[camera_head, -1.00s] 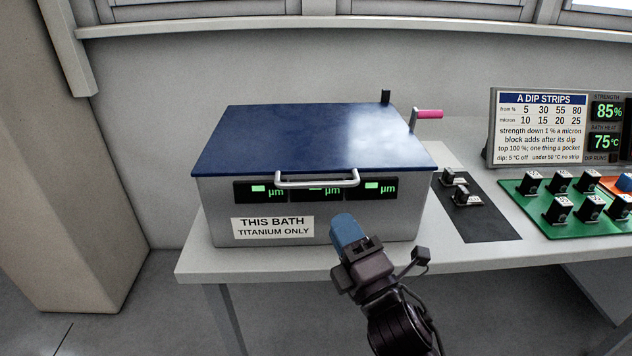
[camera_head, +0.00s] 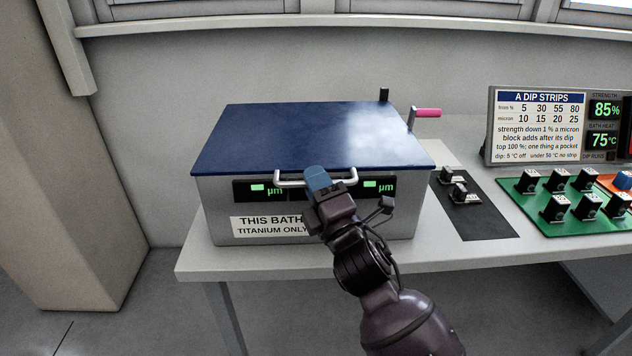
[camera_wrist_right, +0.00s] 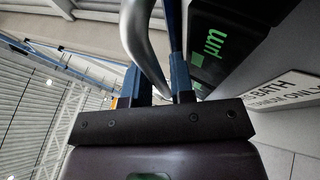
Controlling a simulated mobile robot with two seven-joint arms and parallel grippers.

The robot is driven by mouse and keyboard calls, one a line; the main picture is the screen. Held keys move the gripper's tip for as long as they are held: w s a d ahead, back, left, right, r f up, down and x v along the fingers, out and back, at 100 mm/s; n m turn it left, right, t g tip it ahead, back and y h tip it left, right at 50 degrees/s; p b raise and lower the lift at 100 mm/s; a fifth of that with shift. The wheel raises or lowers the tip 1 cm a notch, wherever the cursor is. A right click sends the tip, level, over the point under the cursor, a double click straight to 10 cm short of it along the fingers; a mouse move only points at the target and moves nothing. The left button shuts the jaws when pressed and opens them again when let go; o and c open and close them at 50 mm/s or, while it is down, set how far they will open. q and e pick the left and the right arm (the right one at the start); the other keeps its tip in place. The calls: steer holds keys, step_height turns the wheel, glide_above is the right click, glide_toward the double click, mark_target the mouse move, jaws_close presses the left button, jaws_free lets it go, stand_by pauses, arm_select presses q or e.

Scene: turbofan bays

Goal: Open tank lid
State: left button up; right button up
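The tank is a grey box (camera_head: 215,215) labelled "THIS BATH TITANIUM ONLY", with a dark blue lid (camera_head: 300,135) lying closed on top. A pale bar handle (camera_head: 290,183) runs along the lid's front edge; it also shows in the right wrist view (camera_wrist_right: 138,45). My right gripper (camera_head: 318,178) is at the middle of this handle, covering part of it. In the right wrist view, its blue fingers (camera_wrist_right: 160,85) stand apart with the handle bar between them; a firm grip is not visible. My left gripper is not in view.
A pink-gripped crank (camera_head: 428,113) sits at the tank's back right. A wall stands behind.

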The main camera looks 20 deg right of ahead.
jaws_close()
